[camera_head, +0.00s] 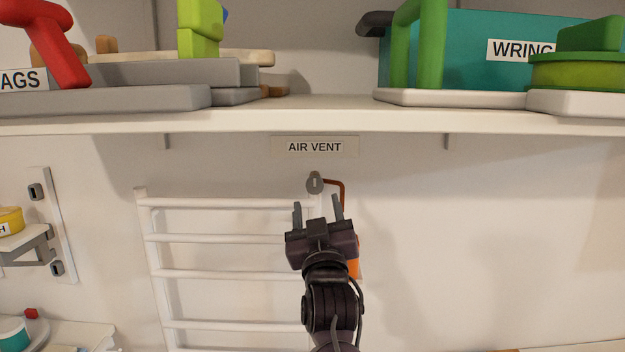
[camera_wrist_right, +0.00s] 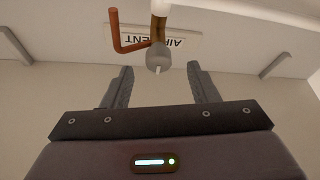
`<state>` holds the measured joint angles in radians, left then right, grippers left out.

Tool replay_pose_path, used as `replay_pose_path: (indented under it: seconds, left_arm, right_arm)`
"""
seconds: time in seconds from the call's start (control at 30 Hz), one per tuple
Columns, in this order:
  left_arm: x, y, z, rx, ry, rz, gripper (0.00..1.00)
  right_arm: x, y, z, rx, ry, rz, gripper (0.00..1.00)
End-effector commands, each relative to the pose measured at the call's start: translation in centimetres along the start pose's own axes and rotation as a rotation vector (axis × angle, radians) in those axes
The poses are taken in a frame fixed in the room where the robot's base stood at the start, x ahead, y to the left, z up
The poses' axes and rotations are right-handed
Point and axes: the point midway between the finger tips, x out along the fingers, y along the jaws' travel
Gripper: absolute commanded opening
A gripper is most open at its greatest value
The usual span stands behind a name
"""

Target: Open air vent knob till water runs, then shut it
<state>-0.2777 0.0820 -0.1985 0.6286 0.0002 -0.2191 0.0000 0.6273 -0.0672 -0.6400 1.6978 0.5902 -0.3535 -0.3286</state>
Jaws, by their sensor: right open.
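The air vent knob (camera_head: 315,183) is a small grey round knob on the wall at the top right of a white towel rail, under the "AIR VENT" label (camera_head: 315,147). A copper-coloured bent pipe (camera_head: 339,190) runs from it to the right and down. My right gripper (camera_head: 318,204) is open just below the knob. In the right wrist view the knob (camera_wrist_right: 158,58) shows ahead of the open fingers (camera_wrist_right: 160,85), roughly midway between them and apart from them. No water shows. My left gripper is not in view.
A white shelf (camera_head: 320,122) juts out above the knob, carrying a teal "WRING" bin (camera_head: 468,45) and grey trays. The white rail (camera_head: 235,240) is left of and behind my arm. An orange thing (camera_head: 354,262) is partly hidden behind my right wrist. The wall to the right is clear.

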Motion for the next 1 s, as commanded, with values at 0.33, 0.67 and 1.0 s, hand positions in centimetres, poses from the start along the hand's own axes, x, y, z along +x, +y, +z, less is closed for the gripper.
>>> replay_pose_path:
  seconds: [0.33,0.67,1.0]
  left_arm:
    - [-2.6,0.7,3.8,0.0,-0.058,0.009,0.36]
    - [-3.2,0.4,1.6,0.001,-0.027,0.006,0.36]
    - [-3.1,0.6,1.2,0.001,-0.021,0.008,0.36]
  right_arm:
    - [5.3,0.1,-0.4,-0.002,-0.001,0.001,0.54]
    - [7.5,0.1,0.0,0.001,-0.001,0.001,0.54]
    - [7.4,0.0,0.0,0.001,-0.001,0.0,0.37]
